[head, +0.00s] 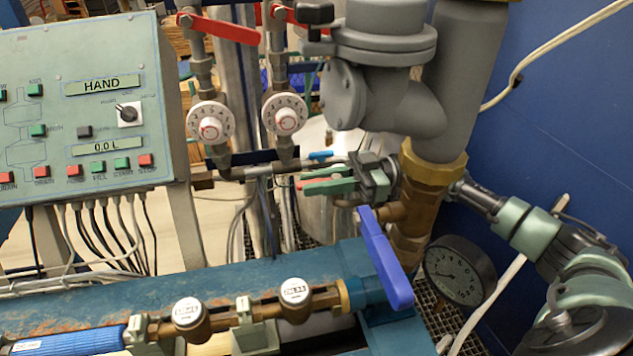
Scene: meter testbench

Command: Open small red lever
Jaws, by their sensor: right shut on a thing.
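My right arm comes in from the right and passes behind the grey and brass pipe. Its right gripper (314,181) has green fingers and points left. The fingers are closed around the small red lever (316,179), of which only a narrow red strip shows between them. The rest of the lever and its valve are hidden by the fingers. My left gripper is not in view.
The thick grey pipe with a brass fitting (433,172) stands in front of my right forearm. A large blue lever (386,258), a pressure gauge (459,271) and two dial meters are close by. A red lever (222,28) is above; a control panel (60,75) is left.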

